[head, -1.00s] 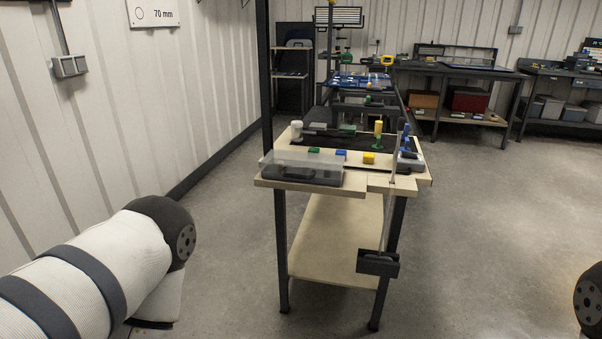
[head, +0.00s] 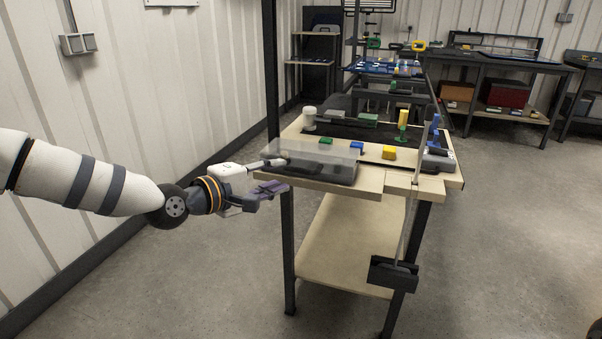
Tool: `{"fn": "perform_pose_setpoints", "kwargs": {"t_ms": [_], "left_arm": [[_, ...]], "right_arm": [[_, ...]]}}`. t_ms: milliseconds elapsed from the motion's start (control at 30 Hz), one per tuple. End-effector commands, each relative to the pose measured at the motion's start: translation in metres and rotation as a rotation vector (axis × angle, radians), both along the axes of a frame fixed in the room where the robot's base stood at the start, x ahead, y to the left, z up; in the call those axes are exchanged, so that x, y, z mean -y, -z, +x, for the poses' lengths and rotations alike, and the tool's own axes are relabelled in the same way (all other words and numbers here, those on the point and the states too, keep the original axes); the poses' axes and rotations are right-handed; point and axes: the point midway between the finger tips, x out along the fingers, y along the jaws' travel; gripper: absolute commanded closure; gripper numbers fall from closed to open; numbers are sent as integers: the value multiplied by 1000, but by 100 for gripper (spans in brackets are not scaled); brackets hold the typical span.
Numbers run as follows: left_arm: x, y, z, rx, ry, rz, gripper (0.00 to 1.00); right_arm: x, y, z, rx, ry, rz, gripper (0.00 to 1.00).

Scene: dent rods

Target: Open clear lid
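The clear lid (head: 325,152) is a see-through cover lying over a dark case (head: 318,172) at the front left of the near workbench. It looks shut. My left gripper (head: 278,175) has come in from the left at the bench's front left corner. Its two fingers are spread. The upper, pale finger reaches the lid's left end, and the lower, dark purple finger is lower, by the table edge. I cannot tell whether the upper finger touches the lid. Nothing shows between the fingers. My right gripper is out of view.
The wooden workbench (head: 362,190) holds a green block (head: 326,141), a blue block (head: 356,148), a yellow block (head: 389,153) and a white cylinder (head: 309,118). A thin rod with a dark block (head: 393,275) hangs at its front. The wall is left; floor is clear right.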

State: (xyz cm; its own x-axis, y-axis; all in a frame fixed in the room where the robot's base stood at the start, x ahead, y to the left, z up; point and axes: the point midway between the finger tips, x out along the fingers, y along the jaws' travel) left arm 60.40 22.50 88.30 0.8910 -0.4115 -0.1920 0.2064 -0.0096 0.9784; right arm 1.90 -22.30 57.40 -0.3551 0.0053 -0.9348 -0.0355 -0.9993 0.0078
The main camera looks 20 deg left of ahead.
Motion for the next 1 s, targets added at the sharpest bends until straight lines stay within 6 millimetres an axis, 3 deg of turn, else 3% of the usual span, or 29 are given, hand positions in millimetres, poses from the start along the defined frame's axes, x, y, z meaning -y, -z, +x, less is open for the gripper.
{"fn": "perform_pose_setpoints", "kwargs": {"t_ms": [33,300,667,800,1000], "left_arm": [[7,11,11,-8,4,3,69],[29,19,60,-5,2,2,69],[34,18,69,-4,2,0,69],[34,18,69,-4,2,0,98],[33,18,69,-4,2,0,100]], "right_arm": [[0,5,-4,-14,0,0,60],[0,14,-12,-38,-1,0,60],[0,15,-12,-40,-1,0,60],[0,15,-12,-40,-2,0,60],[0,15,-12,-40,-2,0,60]]}}
